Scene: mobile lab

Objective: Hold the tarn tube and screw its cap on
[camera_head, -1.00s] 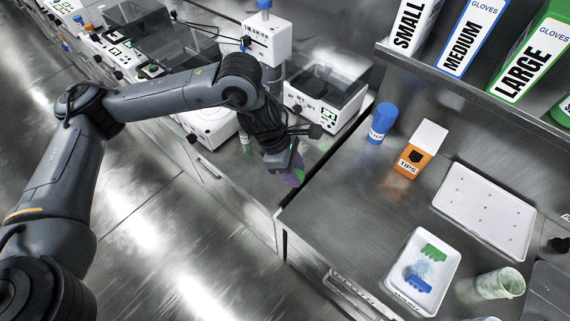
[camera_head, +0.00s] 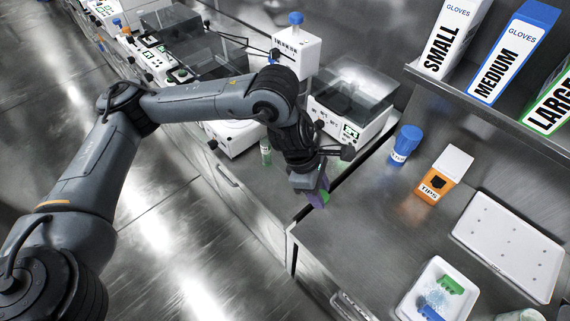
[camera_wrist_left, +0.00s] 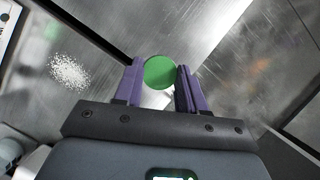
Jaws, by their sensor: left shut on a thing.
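My left gripper (camera_head: 318,198) has purple fingers and is over the bench near the dark gap between two worktops. In the left wrist view its fingers (camera_wrist_left: 160,80) are shut on a round green piece (camera_wrist_left: 160,72), which looks like a cap seen end-on. A bit of green (camera_head: 325,197) also shows at the fingertips in the head view. I cannot tell whether a tube hangs under it. A small pale tube with green on it (camera_head: 265,151) stands on the bench left of my gripper, apart from it. My right gripper is not in view.
A clear-lidded instrument (camera_head: 352,100) stands behind my gripper. To the right are a blue-capped container (camera_head: 404,145), an orange tips box (camera_head: 443,175), a white panel (camera_head: 508,245) and a white tray (camera_head: 411,303) with green and blue pieces. The right worktop's front-left part is clear.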

